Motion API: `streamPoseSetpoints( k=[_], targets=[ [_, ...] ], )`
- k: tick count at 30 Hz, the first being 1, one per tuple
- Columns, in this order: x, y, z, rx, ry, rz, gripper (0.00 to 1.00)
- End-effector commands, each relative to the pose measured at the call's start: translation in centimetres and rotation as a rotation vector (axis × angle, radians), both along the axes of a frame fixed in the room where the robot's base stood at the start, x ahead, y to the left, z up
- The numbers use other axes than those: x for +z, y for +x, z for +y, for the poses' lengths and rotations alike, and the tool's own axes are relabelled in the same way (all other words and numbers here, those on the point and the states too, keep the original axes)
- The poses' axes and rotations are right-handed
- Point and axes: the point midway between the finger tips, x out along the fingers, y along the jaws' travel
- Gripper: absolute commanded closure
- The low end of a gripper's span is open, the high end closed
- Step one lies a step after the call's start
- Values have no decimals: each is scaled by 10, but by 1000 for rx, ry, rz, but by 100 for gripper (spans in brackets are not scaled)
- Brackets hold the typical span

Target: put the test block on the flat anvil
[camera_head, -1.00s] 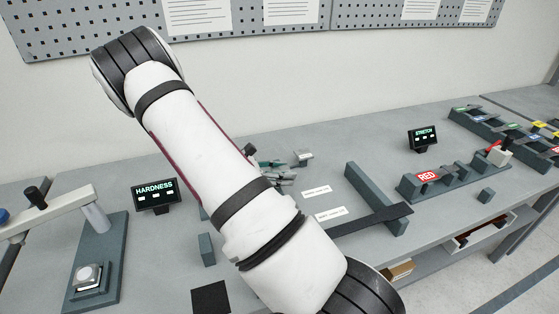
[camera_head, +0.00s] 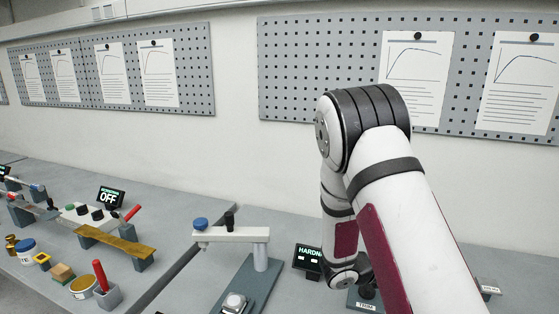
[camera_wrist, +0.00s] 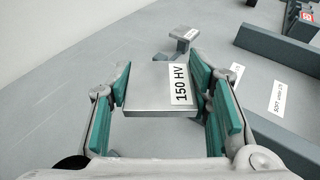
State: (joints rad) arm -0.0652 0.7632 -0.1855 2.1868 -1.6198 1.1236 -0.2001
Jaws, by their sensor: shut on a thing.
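The test block (camera_wrist: 160,90) is a flat grey metal plate labelled "150 HV", seen in the wrist view. My gripper (camera_wrist: 164,88) is shut on it, with a green-padded finger at each side. The block looks raised above the grey bench. In the head view, the hardness tester (camera_head: 262,262) stands at the lower middle, with a lever arm over its base. A pale square piece with a round top (camera_head: 236,303) sits on that base, cut by the lower picture edge; I cannot tell if it is the flat anvil.
A "HARDNESS" display (camera_head: 308,258) stands just right of the tester, partly behind my arm. In the wrist view a small grey stand (camera_wrist: 184,36) is beyond the block.

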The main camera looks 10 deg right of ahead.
Motion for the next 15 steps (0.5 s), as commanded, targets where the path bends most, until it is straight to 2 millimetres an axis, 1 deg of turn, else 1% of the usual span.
streamPoseSetpoints(
  k=[1, 2, 3, 5, 6, 8, 9, 11, 12, 15],
  targets=[
    [7, 15, 13, 89, 1, -3, 91],
    [11, 24, 21, 146, 1, -3, 91],
    [16, 37, 34, 224, 0, -5, 91],
    [25, 55, 55, 343, 0, -5, 91],
    [31, 67, 70, 425, 0, -5, 91],
    [41, 83, 96, 550, -1, -7, 91],
    [48, 92, 114, 632, -1, -6, 91],
    [58, 103, 142, 747, -2, -6, 91],
    [64, 109, 159, 817, -2, -6, 91],
    [78, 118, 199, 972, -3, -6, 91]
  ],
)
